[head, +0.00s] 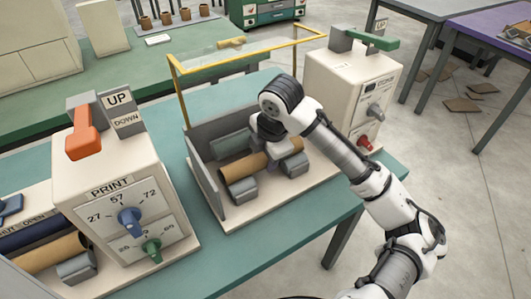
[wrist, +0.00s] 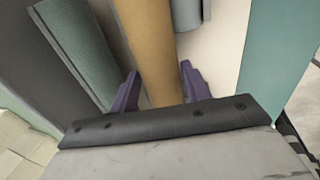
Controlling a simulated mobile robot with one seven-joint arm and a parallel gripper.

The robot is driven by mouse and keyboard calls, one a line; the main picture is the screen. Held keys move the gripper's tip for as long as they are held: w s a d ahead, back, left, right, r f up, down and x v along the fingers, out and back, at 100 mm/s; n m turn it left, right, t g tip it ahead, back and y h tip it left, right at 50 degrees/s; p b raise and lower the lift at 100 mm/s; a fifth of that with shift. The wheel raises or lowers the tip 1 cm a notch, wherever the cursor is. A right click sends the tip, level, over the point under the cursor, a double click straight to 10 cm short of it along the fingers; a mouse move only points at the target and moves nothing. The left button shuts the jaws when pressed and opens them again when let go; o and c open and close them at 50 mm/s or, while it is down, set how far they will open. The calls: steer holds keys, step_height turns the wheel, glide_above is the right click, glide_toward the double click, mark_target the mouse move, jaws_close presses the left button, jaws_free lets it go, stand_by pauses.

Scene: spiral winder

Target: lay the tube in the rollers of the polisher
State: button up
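The tan tube (head: 243,166) lies along the polisher, between the long green-grey rear roller (head: 232,144) and the short grey front rollers (head: 242,190).
A yellow guard frame (head: 240,60) stands raised behind the polisher. A control box with an orange lever (head: 84,140) stands at left, and one with a green lever (head: 375,41) at right. Another tan tube (head: 48,253) lies in the left machine.

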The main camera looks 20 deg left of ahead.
steer(key=o, duration=0.3)
steer(key=shift+o, duration=0.2)
steer(key=v, duration=1.4)
step_height(320, 180, up, 7)
steer(key=p, duration=0.6)
steer(key=shift+p, duration=0.35)
steer(key=shift+f, duration=0.1)
